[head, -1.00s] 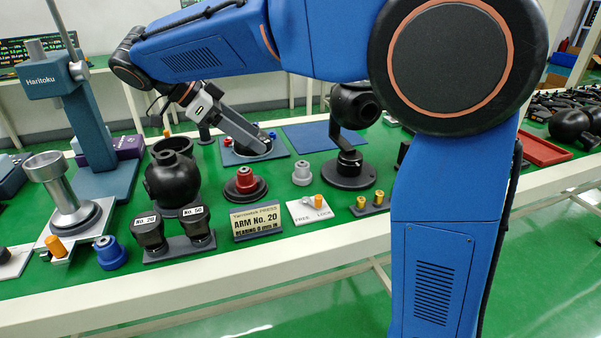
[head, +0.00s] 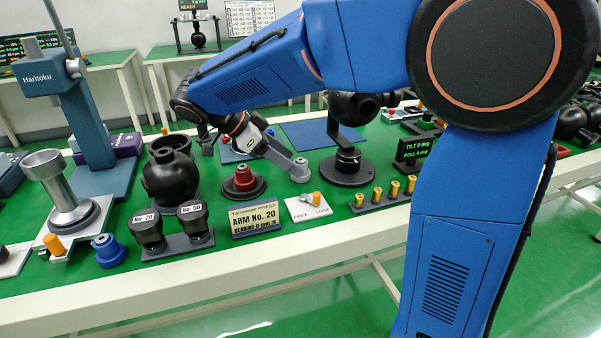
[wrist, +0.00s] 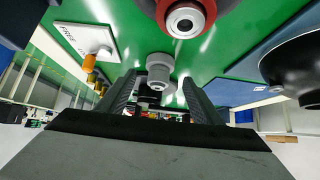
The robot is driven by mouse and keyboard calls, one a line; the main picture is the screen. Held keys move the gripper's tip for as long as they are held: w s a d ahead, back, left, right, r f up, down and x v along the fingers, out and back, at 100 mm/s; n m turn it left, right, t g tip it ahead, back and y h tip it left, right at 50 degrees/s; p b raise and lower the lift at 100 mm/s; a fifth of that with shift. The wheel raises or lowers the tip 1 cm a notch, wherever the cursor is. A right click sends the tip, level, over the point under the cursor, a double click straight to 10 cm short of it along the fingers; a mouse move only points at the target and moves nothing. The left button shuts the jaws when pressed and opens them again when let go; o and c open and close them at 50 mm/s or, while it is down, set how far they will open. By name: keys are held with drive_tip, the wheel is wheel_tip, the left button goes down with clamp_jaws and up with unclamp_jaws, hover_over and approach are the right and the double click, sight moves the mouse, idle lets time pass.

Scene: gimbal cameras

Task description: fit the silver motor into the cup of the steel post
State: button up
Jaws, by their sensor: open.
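The silver motor (head: 300,174) is a small grey stepped cylinder standing on the green table, right of the red-topped part. My gripper (head: 287,158) reaches down to it from the upper left. In the wrist view, the motor (wrist: 158,72) shows between the two dark fingers of my open gripper (wrist: 161,82), with green visible beside it. I cannot tell whether a finger touches it. The steel post (head: 66,196) stands upright at the far left on a dark disc and pale plate. Its wide silver cup (head: 45,164) faces up, and I see nothing in it.
A red-topped part on a black disc (head: 243,182) stands left of the motor. A black gimbal stand (head: 347,168) is close on the right. The FREE/LOCK plate (head: 308,208) lies in front.

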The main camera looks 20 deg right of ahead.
sight(295, 162)
drive_tip(key=x, duration=0.4)
drive_tip(key=shift+s+d+f, duration=0.1)
drive_tip(key=shift+d+f, duration=0.1)
drive_tip(key=shift+d, duration=0.2)
drive_tip(key=c, duration=1.2)
wheel_tip(295, 162, up, 10)
